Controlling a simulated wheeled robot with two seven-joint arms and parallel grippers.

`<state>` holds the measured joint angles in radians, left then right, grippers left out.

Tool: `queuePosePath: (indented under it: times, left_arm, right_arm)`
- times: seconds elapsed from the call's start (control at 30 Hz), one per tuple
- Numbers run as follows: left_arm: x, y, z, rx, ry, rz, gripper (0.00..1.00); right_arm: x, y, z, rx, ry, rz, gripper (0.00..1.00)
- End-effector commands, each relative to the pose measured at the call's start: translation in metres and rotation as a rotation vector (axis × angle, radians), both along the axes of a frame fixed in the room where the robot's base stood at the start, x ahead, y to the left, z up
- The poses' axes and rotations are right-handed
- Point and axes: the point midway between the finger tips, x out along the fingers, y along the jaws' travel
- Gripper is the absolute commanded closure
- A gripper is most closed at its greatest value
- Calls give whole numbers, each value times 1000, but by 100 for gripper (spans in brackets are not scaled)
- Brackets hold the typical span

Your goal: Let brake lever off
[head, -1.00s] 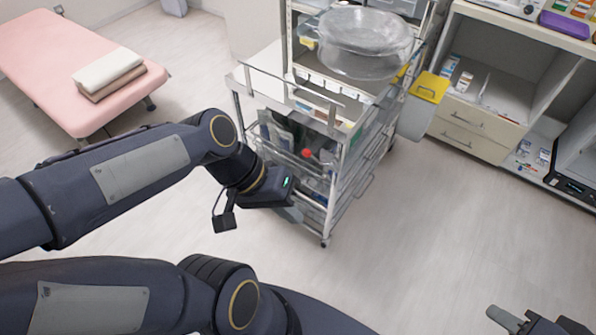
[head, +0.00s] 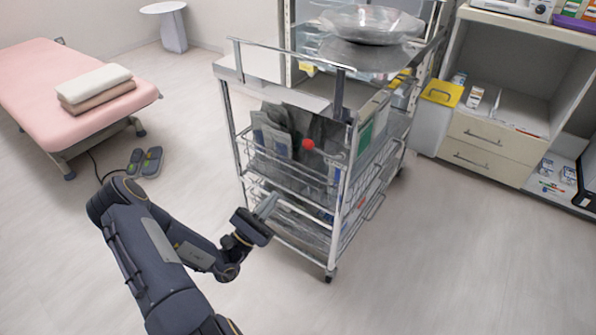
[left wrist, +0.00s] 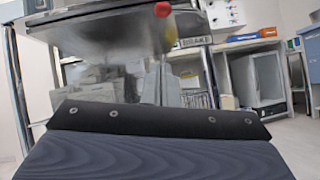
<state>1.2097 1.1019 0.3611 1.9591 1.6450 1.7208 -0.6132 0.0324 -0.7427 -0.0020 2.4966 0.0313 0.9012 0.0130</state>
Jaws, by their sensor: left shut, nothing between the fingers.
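The cart (head: 232,70) has a red ball knob (head: 308,144), taken to be the brake lever's end, on its near side below the top. The lever's arm is not clear. My left gripper (head: 268,206) is shut and empty. It is below and left of the knob in the head view, near the cart's lower basket and apart from the knob. Its grey fingers show in the left wrist view (left wrist: 160,84). My right gripper is out of view.
Wire baskets with grey packs (head: 270,135) fill the cart's near side. Drawers (head: 480,135) stand right. The front floor is clear.

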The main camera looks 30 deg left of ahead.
Motion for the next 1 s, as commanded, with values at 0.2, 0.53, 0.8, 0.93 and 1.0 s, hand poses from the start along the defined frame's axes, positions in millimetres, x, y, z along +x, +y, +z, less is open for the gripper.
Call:
queuePosePath:
  times: [0.2, 0.53, 0.8, 0.93, 1.0]
  left_arm:
    - [0, 1, -1, -5, 0, 8, 100]
    - [15, -4, 10, -2, -1, 2, 100]
    - [60, -17, 42, -2, -4, 1, 100]
    - [81, -22, 57, -2, -3, 0, 100]
    - [82, -25, 69, -2, -2, 2, 100]
  right_arm:
    - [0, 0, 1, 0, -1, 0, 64]
    - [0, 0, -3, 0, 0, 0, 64]
    - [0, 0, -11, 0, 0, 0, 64]
    - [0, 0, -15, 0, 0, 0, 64]
    - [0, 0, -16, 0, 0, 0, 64]
